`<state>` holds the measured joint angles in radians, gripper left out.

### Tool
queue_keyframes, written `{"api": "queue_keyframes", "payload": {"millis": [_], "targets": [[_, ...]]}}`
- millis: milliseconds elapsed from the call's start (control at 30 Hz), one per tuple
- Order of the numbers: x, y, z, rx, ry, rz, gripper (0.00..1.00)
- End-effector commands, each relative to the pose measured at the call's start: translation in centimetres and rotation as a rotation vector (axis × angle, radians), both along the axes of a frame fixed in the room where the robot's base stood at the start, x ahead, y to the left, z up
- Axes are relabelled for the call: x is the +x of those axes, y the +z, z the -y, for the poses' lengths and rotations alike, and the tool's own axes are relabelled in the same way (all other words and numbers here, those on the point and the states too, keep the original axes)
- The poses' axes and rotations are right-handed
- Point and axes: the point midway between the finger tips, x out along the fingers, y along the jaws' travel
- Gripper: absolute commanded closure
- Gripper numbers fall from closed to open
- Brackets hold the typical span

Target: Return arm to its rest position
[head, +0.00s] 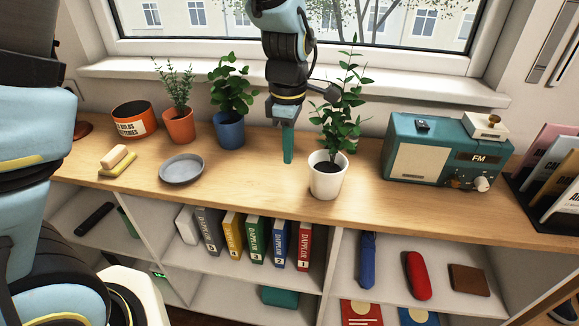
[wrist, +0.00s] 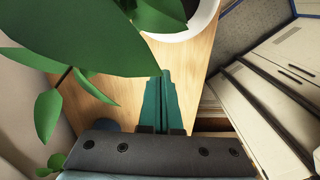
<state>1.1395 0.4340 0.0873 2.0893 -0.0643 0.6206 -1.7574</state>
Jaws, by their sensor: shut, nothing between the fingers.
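My gripper (head: 288,158) points down over the wooden shelf top, with its teal fingers together and nothing between them. It is just left of the white pot (head: 327,180) with a tall leafy plant (head: 343,110). In the wrist view my gripper (wrist: 166,75) shows its fingers shut, with large green leaves (wrist: 90,35) close by on the left and the white pot (wrist: 190,25) at the top. Whether the leaves touch my gripper cannot be told.
A blue pot (head: 229,130) and an orange pot (head: 179,127) with plants stand to the left, near a grey dish (head: 182,170). A teal radio (head: 440,150) stands to the right. The window (head: 400,20) is behind. The counter's front middle is clear.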

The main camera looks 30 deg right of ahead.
Motion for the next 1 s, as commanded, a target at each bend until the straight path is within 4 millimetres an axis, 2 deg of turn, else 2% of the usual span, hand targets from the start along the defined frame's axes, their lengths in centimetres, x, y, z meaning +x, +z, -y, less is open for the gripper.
{"api": "queue_keyframes", "payload": {"millis": [100,300,667,767,833,1000], "targets": [[0.1,2.4,0.1,-0.006,0.001,0.003,1.0],[0.1,5.2,0.0,-0.002,0.001,0.002,1.0],[0.4,6.0,-0.4,0.0,-0.004,0.001,1.0],[2.0,6.0,-2.1,-0.006,-0.036,0.003,1.0],[3.7,5.8,-4.4,-0.012,-0.081,0.007,1.0],[8.0,5.2,-12.1,-0.029,-0.247,0.032,1.0]]}}
